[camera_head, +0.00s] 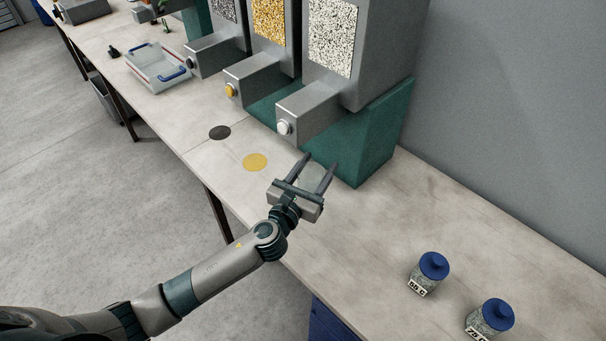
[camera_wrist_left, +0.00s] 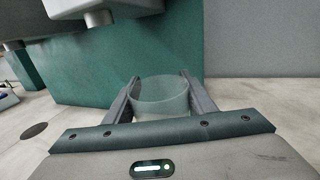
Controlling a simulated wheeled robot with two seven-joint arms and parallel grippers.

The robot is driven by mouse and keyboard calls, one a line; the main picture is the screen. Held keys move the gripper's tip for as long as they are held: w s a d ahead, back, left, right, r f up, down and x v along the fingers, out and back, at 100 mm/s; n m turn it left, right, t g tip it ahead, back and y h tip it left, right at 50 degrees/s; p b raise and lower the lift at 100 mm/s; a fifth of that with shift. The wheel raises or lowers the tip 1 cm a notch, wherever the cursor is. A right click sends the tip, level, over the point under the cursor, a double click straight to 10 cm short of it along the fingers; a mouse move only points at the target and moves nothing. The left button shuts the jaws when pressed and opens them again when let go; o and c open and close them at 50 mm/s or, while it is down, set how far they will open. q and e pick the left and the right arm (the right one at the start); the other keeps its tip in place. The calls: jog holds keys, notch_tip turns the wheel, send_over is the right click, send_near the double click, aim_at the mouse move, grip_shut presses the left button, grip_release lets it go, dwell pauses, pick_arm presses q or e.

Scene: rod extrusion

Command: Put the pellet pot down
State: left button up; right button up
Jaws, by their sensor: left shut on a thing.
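The pellet pot is a clear, see-through cup (camera_wrist_left: 160,97) between the two fingers of my left gripper (camera_wrist_left: 158,92) in the left wrist view. The fingers press on it from both sides. In the head view my left gripper (camera_head: 318,166) is over the bench, to the right of the yellow disc, and the pot (camera_head: 311,178) shows faintly between its fingers. I cannot tell whether the pot's base touches the bench. No pellets can be made out inside it. My right gripper is in neither view.
A black disc (camera_head: 220,132) and a yellow disc (camera_head: 255,162) lie on the bench (camera_head: 400,215). Hoppers with grey, yellow and white (camera_head: 333,38) windows stand behind on a green base (camera_head: 372,135). Two blue-lidded jars (camera_head: 429,273) stand at right; a clear tray (camera_head: 158,69) is at left.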

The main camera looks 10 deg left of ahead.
pick_arm(q)
jog(key=w+a+f, duration=0.3)
jog(key=a, duration=0.1)
jog(key=shift+w+a+b, duration=0.15)
jog(key=shift+w+b, duration=0.05)
jog(key=shift+b, duration=0.1)
jog(key=shift+f, duration=0.15)
jog(key=shift+f+b, duration=0.85)
jog(key=shift+f, duration=1.15)
jog(key=shift+f, duration=0.15)
jog(key=o, duration=1.4)
